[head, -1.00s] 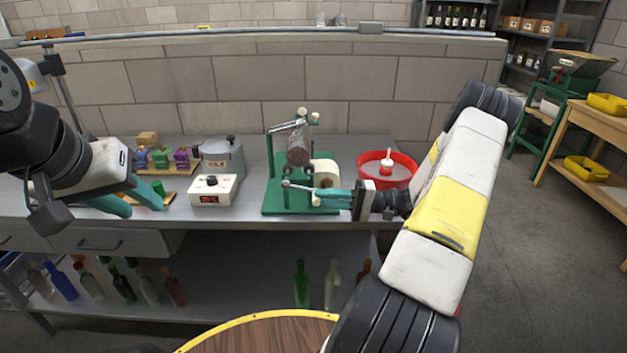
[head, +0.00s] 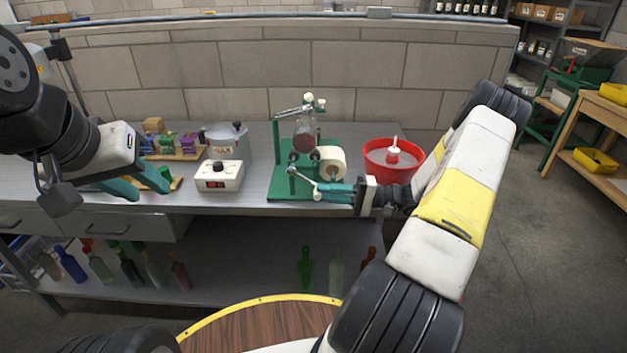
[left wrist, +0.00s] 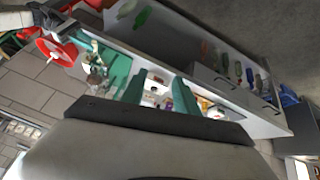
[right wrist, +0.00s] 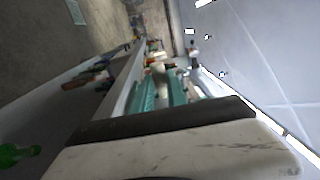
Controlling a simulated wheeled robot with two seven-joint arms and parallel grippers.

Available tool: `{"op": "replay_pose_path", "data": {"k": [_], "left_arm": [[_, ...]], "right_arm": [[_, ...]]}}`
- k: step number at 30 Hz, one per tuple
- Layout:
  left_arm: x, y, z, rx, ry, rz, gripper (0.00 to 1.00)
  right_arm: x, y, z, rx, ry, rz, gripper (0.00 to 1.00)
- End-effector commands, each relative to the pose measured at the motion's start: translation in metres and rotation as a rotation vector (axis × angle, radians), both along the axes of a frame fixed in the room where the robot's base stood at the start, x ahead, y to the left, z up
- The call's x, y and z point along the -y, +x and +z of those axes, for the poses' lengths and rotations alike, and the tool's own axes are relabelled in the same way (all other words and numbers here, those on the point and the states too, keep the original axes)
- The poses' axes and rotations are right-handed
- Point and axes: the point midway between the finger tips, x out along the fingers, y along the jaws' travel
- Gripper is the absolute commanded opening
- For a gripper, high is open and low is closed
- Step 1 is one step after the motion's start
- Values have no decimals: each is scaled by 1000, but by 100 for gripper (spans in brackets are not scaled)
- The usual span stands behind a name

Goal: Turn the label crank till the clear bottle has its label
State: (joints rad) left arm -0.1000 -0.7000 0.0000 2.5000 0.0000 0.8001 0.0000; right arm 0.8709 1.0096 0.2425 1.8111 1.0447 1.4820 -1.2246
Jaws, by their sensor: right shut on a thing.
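The green label machine (head: 279,186) stands on the bench. The clear bottle (head: 304,127) sits in its upper part, its lower half reddish brown. I cannot make out a label on it. A cream label roll (head: 331,163) is beside it. The metal label crank (head: 303,179) is at the machine's front and slopes down to the right. My right gripper (head: 324,191) is shut on the crank's handle end, which its fingers mostly hide; its teal fingers show in the right wrist view (right wrist: 160,92). My left gripper (head: 146,185) is open and empty above the bench's left part.
A white box with a dial (head: 218,178) and a grey pot (head: 228,142) stand left of the machine. A red basin (head: 390,168) is close behind my right gripper. Small coloured boxes (head: 170,143) sit at the back left. Several bottles stand on the shelf below.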

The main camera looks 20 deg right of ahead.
Motion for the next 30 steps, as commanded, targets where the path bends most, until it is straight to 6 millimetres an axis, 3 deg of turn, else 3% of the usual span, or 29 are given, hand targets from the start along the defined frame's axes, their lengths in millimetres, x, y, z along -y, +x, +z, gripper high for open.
{"op": "replay_pose_path", "data": {"k": [1,6,11,19,30], "left_arm": [[0,0,0,0,0,0,34],[2,4,0,-25,-18,13,1],[13,22,-4,-132,-90,65,0],[45,70,-20,-413,-279,218,0],[91,142,-65,-812,-520,448,0]], "right_arm": [[0,-1,-1,-1,-2,1,0],[0,-1,-1,-1,-1,1,0],[0,-1,0,-2,0,1,0],[0,-1,0,-2,0,1,0],[0,-1,0,-1,0,1,0]]}}
